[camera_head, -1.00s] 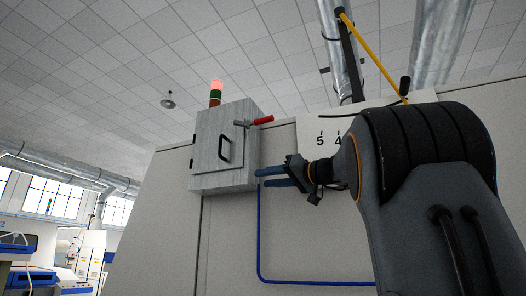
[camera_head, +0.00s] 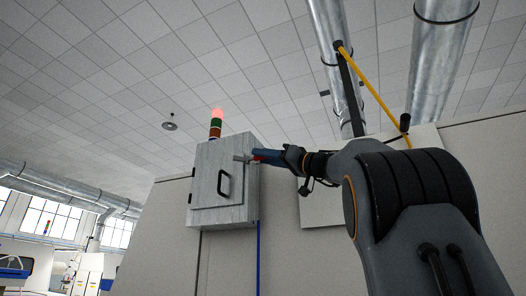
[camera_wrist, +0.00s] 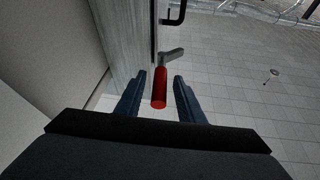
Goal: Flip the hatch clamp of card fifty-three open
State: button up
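The hatch clamp has a red grip (camera_wrist: 160,90) and a grey metal arm (camera_wrist: 172,57). It sits at the upper right edge of the hatch (camera_head: 217,178) on a grey metal box, its grip sticking out past the edge. In the head view my gripper (camera_head: 261,156) is at the clamp and covers most of the red grip. In the wrist view my gripper (camera_wrist: 160,84) is open, with a blue finger on each side of the red grip and a visible gap to both. The clamp's pivot is hard to make out.
The hatch has a black pull handle (camera_head: 223,184). A stack light (camera_head: 216,122), glowing red on top, stands on the box. A blue conduit (camera_head: 258,255) runs down below it. A pale plate (camera_head: 312,208) is on the wall behind my arm. Ducts hang overhead.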

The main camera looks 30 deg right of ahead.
jog(key=shift+w+a+r, duration=0.15)
jog(key=shift+w+a, duration=0.1)
jog(key=shift+w, duration=0.05)
grip_shut()
jog(key=shift+d, duration=0.1)
jog(key=shift+w+d+n+g+y, duration=0.2)
jog(key=shift+d+n+g+y, duration=0.15)
jog(key=shift+y, duration=0.35)
jog(key=shift+a+n+g+y, duration=0.1)
jog(key=shift+n+g+y, duration=0.3)
jog(key=shift+n+g, duration=0.05)
